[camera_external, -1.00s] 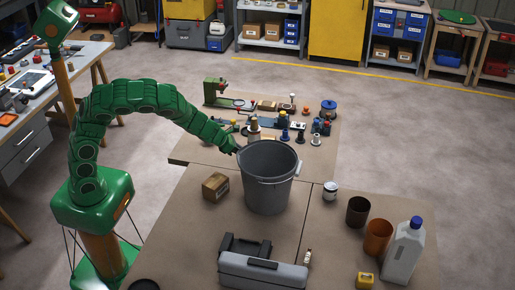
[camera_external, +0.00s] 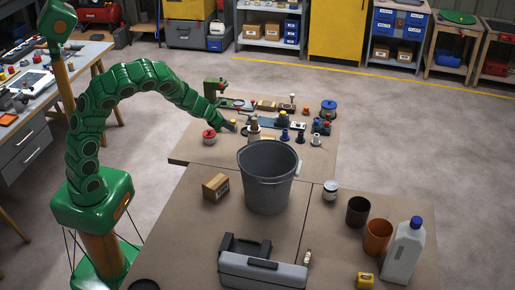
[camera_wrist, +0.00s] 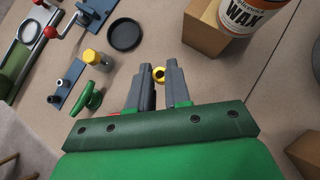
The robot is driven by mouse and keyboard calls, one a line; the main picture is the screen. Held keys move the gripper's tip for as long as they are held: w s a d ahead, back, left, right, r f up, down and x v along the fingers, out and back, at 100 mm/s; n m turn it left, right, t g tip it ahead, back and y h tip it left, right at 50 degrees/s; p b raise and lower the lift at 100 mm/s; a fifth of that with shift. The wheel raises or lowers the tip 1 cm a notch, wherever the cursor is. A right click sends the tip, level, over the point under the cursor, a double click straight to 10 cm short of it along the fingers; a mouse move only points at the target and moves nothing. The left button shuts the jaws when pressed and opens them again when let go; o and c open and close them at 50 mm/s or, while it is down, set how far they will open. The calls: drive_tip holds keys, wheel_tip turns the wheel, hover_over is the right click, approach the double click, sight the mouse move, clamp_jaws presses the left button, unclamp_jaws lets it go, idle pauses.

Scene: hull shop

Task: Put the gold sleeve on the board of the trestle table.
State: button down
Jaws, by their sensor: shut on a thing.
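The gold sleeve (camera_wrist: 159,73) is a small yellow ring between the tips of my gripper (camera_wrist: 158,80) in the wrist view. My gripper is shut on it, with the grey fingers on either side. In the external view my gripper (camera_external: 232,125) is over the left part of the far brown board (camera_external: 190,150), behind and left of the grey bucket; the sleeve is too small to make out surely there. The brown board also shows under the fingers in the wrist view (camera_wrist: 150,50). I cannot tell the height of the sleeve above it.
The grey bucket (camera_external: 268,180) stands tall near my gripper. A black dish (camera_wrist: 124,34), a yellow-capped jar (camera_wrist: 96,62) and a green knob (camera_wrist: 89,97) are left of the fingers. A cardboard box (camera_external: 215,187) stands in front.

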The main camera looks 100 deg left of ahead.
drive_tip(key=s+a+r+n+g+y, duration=0.1)
drive_tip(key=s+a+r+n, duration=0.1)
drive_tip(key=s+a, duration=1.1)
drive_tip(key=a+x, duration=0.1)
drive_tip(key=x, duration=0.3)
drive_tip(key=s+x, duration=0.1)
drive_tip(key=x, duration=0.4)
drive_tip(key=a+r+x, duration=0.1)
drive_tip(key=x, duration=0.3)
drive_tip(key=shift+s+a+f, duration=0.1)
drive_tip(key=shift+s+a, duration=0.05)
drive_tip(key=shift+a, duration=0.2)
drive_tip(key=shift+w+a+f, duration=0.25)
drive_tip(key=shift+a+f, duration=0.2)
drive_tip(key=shift+a, duration=0.1)
drive_tip(key=shift+w+a+f, duration=0.15)
drive_tip(key=shift+f, duration=1.7)
drive_tip(key=shift+f, duration=0.1)
drive_tip(key=c, duration=1.1)
unclamp_jaws()
